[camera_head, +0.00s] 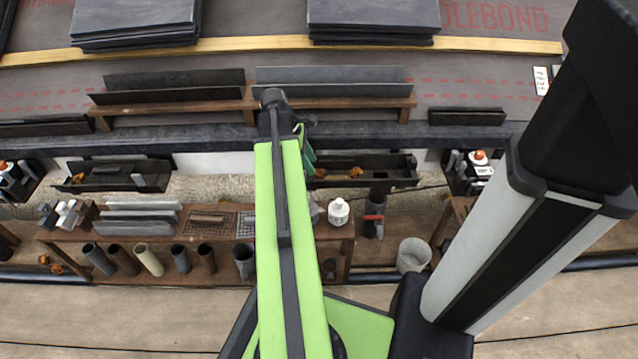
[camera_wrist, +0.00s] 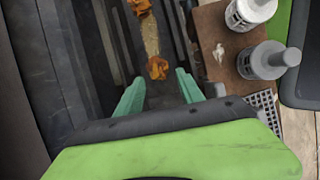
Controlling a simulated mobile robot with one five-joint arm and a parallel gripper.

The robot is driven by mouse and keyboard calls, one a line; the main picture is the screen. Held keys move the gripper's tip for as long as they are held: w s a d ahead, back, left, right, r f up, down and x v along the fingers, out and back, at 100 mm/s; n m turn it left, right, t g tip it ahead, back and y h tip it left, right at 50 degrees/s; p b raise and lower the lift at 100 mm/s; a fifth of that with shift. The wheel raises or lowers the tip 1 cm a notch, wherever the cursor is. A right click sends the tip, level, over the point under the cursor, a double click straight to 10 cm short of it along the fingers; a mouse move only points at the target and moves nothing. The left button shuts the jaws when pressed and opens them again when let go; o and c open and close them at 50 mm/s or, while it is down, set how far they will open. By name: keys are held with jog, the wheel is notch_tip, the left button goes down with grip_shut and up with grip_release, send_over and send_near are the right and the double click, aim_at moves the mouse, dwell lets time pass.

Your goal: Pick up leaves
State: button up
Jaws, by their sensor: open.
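Orange-brown leaves lie in the dark gutter section (camera_head: 388,181) at the centre right, a clump (camera_head: 356,172) in its middle and another (camera_head: 320,173) close to my gripper (camera_head: 307,150). In the wrist view, one leaf (camera_wrist: 158,68) lies just beyond and between the green fingertips of my gripper (camera_wrist: 160,78). A second leaf clump (camera_wrist: 140,7) is farther along at the top edge. My gripper is open, with nothing held between the fingers. More leaves (camera_head: 78,178) lie in the left gutter section, and a few (camera_head: 57,269) by the bench's lower left.
A wooden bench (camera_head: 225,235) holds pipes, grey pieces and a white bottle (camera_head: 339,211). Two bottles (camera_wrist: 265,60) stand right of the gripper in the wrist view. A white bucket (camera_head: 413,255) stands right of the bench. Slates (camera_head: 373,15) are stacked on the roof.

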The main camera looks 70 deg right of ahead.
aim_at(319, 174)
jog(key=b+x, duration=0.4)
jog(key=shift+w+f+b, duration=0.25)
jog(key=shift+f+b, duration=0.05)
jog(key=shift+f, duration=0.2)
jog(key=shift+s+d+f, duration=0.15)
jog(key=shift+s+f, duration=0.05)
jog(key=shift+f, duration=0.05)
jog(key=shift+r, duration=0.2)
grip_shut()
